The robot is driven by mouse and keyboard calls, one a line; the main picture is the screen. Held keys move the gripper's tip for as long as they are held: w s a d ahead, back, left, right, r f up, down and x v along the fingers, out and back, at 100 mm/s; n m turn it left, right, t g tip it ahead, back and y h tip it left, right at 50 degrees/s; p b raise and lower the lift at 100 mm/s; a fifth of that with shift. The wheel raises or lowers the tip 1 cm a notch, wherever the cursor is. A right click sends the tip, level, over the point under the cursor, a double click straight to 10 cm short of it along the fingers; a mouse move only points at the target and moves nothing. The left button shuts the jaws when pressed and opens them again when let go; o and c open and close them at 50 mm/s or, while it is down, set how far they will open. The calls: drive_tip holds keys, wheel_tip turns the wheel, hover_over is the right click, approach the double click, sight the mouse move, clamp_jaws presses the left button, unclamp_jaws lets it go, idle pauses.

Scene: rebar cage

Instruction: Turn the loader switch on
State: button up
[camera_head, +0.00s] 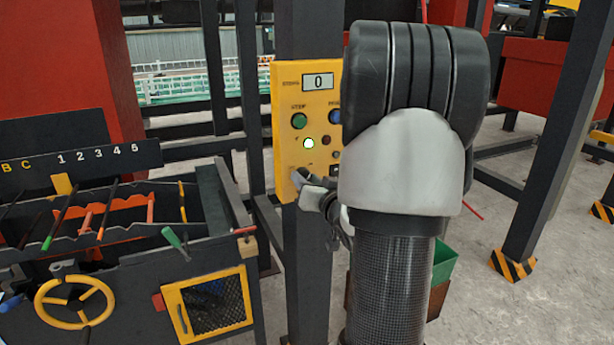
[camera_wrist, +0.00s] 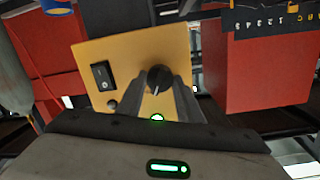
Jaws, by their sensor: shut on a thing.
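The yellow control panel (camera_head: 285,100) hangs on a dark post, left of my arm in the head view. It also shows in the wrist view (camera_wrist: 120,55). A black rotary knob (camera_wrist: 158,77) sticks out of it in the wrist view, with a pale mark on its face. My gripper (camera_wrist: 161,92) is shut on this knob, one finger on each side. In the head view my gripper (camera_head: 316,190) is at the panel's lower part, and the knob is hidden. No lettering by the knob is readable.
A black rocker switch (camera_wrist: 103,77) sits beside the knob. A tool rack (camera_head: 130,245) stands at the left.

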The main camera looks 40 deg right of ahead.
drive_tip(key=shift+r+m+p, duration=0.2)
drive_tip(key=shift+m+p, duration=0.55)
drive_tip(key=shift+m, duration=0.65)
drive_tip(key=shift+y, duration=0.3)
drive_tip(key=o, duration=1.1)
drive_tip(key=shift+f, duration=0.1)
drive_tip(key=shift+c, duration=0.2)
